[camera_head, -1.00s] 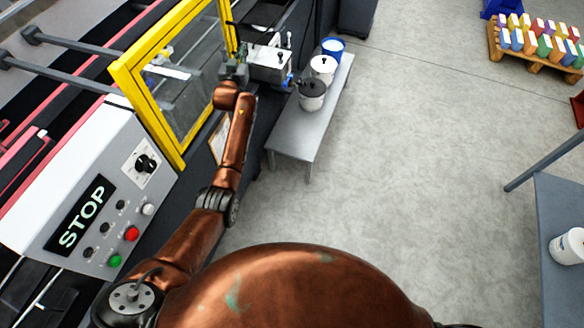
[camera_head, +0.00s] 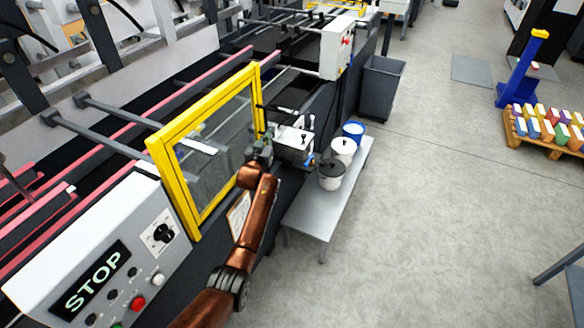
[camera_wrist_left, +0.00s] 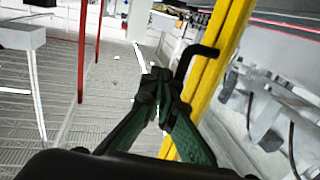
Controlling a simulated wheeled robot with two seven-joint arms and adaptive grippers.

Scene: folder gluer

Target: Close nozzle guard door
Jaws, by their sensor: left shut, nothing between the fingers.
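The nozzle guard door (camera_head: 202,215) has a yellow frame around a clear pane and stands upright on the side of the machine. I cannot tell whether it is fully shut. My left gripper (camera_head: 262,143) is at the door's right-hand post in the head view. In the left wrist view, the shut, empty green-and-black fingers (camera_wrist_left: 158,88) are beside the yellow post (camera_wrist_left: 217,65) and close to its black bent handle (camera_wrist_left: 190,62). I cannot tell whether they touch it. My right gripper is out of view.
A grey bench (camera_head: 318,218) with a dark-lidded pot (camera_head: 331,178), a white pot (camera_head: 343,150) and a blue-rimmed pot (camera_head: 353,131) stands right of my left arm. A STOP control panel (camera_head: 95,278) is at lower left.

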